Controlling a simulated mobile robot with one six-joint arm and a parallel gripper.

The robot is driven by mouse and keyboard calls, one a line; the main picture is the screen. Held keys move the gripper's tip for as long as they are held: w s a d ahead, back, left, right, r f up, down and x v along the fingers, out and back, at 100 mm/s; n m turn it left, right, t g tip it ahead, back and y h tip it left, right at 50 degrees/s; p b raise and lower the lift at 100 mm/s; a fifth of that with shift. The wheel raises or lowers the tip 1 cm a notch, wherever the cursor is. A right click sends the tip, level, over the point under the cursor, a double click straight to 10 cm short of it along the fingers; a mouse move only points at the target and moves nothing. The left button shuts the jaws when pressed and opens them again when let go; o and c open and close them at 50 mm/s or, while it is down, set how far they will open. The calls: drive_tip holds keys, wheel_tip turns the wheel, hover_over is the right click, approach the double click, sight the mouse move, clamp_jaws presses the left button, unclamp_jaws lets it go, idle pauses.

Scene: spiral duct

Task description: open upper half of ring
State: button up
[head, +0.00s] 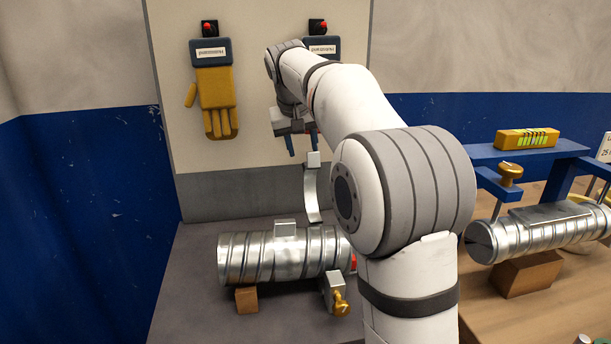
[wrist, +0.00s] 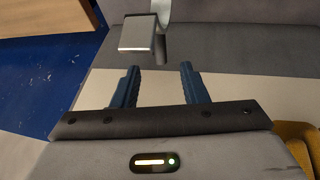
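The metal spiral duct (head: 265,257) lies on a wooden block on the grey bench. The ring's upper half (head: 311,195) is a curved metal strip standing upright above the duct's right part, swung up off it. A square lug (head: 314,159) tops it; the lug also shows in the wrist view (wrist: 138,36). A lower lug with a brass wing screw (head: 340,303) sits at the duct's front right. My gripper (head: 303,145) is open, its blue fingers just above the upper lug. In the wrist view, my gripper (wrist: 157,70) has nothing between its fingers. The ring's hinge is hidden.
A back panel holds a yellow glove (head: 215,100) on a hanger and a second hanger (head: 322,47) partly behind my arm. At right, another duct (head: 545,228) rests on a wooden table with a blue stand (head: 565,175) behind it. My arm hides the middle.

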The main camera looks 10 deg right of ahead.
sight(306, 169)
drive_tip(key=x, duration=0.7)
drive_tip(key=shift+w+d+f+b, duration=0.1)
drive_tip(key=shift+f+b, duration=0.25)
drive_tip(key=shift+b, duration=0.05)
clamp_jaws()
